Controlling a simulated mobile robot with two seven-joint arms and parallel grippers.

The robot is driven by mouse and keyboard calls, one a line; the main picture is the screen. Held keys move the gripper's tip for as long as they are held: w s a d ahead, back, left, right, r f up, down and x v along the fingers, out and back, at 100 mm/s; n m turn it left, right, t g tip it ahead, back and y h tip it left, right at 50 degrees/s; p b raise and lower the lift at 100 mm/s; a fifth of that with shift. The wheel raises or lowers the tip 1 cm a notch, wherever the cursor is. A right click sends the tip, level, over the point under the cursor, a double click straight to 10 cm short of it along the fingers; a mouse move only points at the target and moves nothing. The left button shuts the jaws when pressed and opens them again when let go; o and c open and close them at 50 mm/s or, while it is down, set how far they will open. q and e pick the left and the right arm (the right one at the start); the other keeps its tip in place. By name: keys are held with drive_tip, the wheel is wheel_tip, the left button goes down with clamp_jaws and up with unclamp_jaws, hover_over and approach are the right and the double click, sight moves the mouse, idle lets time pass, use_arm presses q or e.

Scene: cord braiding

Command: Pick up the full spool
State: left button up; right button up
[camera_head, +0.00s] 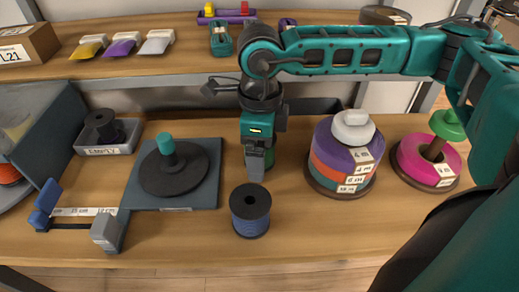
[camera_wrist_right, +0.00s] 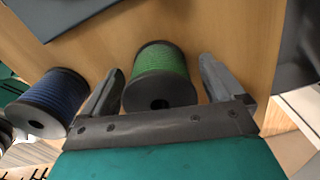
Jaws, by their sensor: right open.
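A spool wound with green cord (camera_wrist_right: 162,62), with dark end flanges, lies between the two fingers of my right gripper (camera_wrist_right: 158,66) in the right wrist view. The fingers are open, one on each side of it. In the head view the green spool (camera_head: 270,158) is mostly hidden behind my right gripper (camera_head: 257,172), which points down at the table. A spool wound with blue cord (camera_head: 250,212) stands upright just in front of the gripper. It also shows left of the fingers in the right wrist view (camera_wrist_right: 50,98). My left gripper is not in view.
A grey tray labelled EMPTY (camera_head: 108,149) holds a dark spool (camera_head: 103,126). A dark board (camera_head: 205,190) carries a round disc with a teal knob. Stacked coloured cord discs (camera_head: 345,152) and a pink disc (camera_head: 425,163) stand to the right.

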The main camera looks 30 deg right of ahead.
drive_tip(key=shift+c, duration=0.2)
drive_tip(key=c, duration=1.1)
wheel_tip(320, 180, up, 20)
drive_tip(key=p, duration=0.3)
drive_tip(key=shift+p, duration=0.35)
